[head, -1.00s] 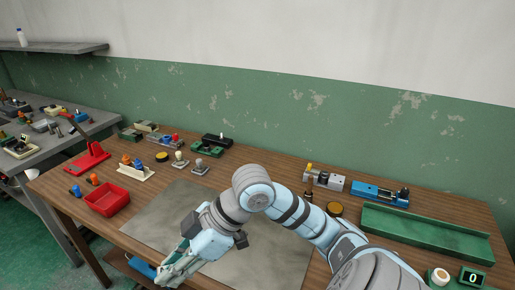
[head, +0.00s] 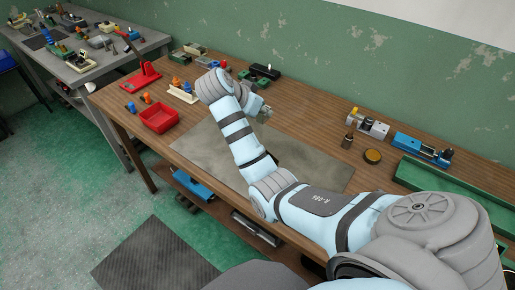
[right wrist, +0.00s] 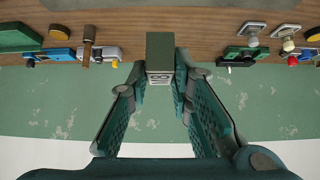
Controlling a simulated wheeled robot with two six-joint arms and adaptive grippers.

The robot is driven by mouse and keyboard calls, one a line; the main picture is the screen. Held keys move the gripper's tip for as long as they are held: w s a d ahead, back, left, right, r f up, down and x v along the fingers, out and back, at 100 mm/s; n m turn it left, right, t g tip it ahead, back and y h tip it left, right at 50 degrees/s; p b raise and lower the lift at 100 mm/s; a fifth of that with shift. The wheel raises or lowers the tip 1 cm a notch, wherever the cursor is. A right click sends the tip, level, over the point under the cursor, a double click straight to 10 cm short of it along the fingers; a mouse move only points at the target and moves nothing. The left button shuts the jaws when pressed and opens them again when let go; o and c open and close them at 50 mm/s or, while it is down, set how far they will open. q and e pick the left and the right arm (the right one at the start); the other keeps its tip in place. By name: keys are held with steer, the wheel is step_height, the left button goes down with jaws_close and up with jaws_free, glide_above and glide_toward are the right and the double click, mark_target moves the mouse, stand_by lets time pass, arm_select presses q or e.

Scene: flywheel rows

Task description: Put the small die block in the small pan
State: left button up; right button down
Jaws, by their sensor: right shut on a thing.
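My right gripper (right wrist: 160,85) is shut on the small die block (right wrist: 159,50), a dark grey-green block with a pale marked end face. The block sits between the fingertips in the right wrist view. In the head view the right gripper (head: 264,114) shows small above the back of the grey mat, partly behind its own wrist. The block is too small to make out there. A small red pan (head: 157,127), which looks empty, stands on the wooden bench to the left of the gripper. My left gripper is out of view.
The grey mat (head: 205,150) is bare. Left of the arm are a red stand (head: 143,78) and a cream rack (head: 183,95).

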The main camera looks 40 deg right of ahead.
steer(key=f+m+b, duration=0.1)
steer(key=f+b, duration=0.3)
steer(key=f, duration=0.2)
steer(key=s+f+g+b, duration=0.1)
steer(key=f+b, duration=0.3)
steer(key=f, duration=0.1)
steer(key=f+m+g+b, duration=0.1)
steer(key=f+b, duration=0.2)
steer(key=f, duration=0.3)
steer(key=shift+s+a+f+m+b, duration=0.3)
steer(key=shift+s+a+f+b, duration=0.05)
steer(key=shift+a+b, duration=0.05)
steer(key=shift+w+f, duration=0.1)
steer(key=shift+f, duration=0.05)
steer(key=c, duration=1.9)
jaws_free()
steer(key=shift+f, duration=0.15)
steer(key=o, duration=0.5)
steer(key=shift+c, duration=0.2)
steer(key=p+v, duration=0.1)
steer(key=v, duration=1.1)
steer(key=shift+a+p, duration=0.15)
steer(key=shift+p, duration=0.15)
